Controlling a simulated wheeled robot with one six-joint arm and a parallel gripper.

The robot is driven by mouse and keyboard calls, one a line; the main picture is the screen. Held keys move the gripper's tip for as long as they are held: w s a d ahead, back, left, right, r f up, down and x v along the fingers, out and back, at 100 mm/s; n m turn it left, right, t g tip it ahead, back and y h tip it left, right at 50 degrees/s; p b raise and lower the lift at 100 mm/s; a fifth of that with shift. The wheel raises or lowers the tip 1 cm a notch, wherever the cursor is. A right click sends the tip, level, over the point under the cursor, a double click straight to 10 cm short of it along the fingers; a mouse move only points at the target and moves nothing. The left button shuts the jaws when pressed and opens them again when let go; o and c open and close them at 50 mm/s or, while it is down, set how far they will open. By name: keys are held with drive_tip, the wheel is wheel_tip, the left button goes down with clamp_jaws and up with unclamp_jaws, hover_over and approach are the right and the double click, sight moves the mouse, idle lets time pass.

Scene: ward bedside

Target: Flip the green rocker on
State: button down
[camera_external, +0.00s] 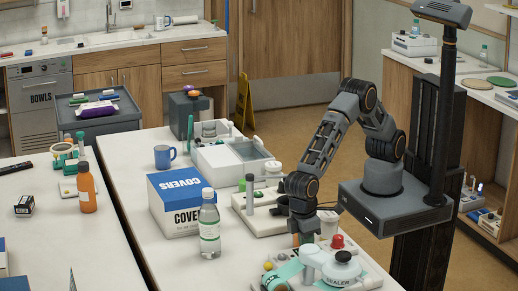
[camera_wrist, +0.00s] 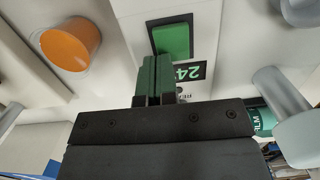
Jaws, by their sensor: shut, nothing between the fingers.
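The green rocker (camera_wrist: 172,41) sits in a white housing near the top middle of the wrist view. My gripper (camera_wrist: 157,62) is shut and empty, its two fingers side by side with their tips just below and left of the rocker in the picture. I cannot tell whether the tips touch it. In the external view my gripper (camera_external: 303,238) points down at the bench unit near the front of the counter; there the rocker cannot be made out. Which way the rocker is tilted is not clear.
A dark label reading 24 (camera_wrist: 188,71) lies beside the fingers. An orange round part (camera_wrist: 70,43) stands left of the rocker, grey posts to the right. A red knob (camera_external: 337,241), the sealer (camera_external: 342,268) and a clear bottle (camera_external: 209,225) stand near my gripper.

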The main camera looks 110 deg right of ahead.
drive_tip(key=shift+s+d+f, duration=0.1)
drive_tip(key=shift+s+f, duration=0.4)
drive_tip(key=shift+s+r, duration=0.1)
drive_tip(key=shift+s, duration=0.35)
wheel_tip(320, 180, up, 15)
drive_tip(key=w+p, duration=0.1)
drive_tip(key=w, duration=0.1)
drive_tip(key=shift+w, duration=0.15)
idle(0.5)
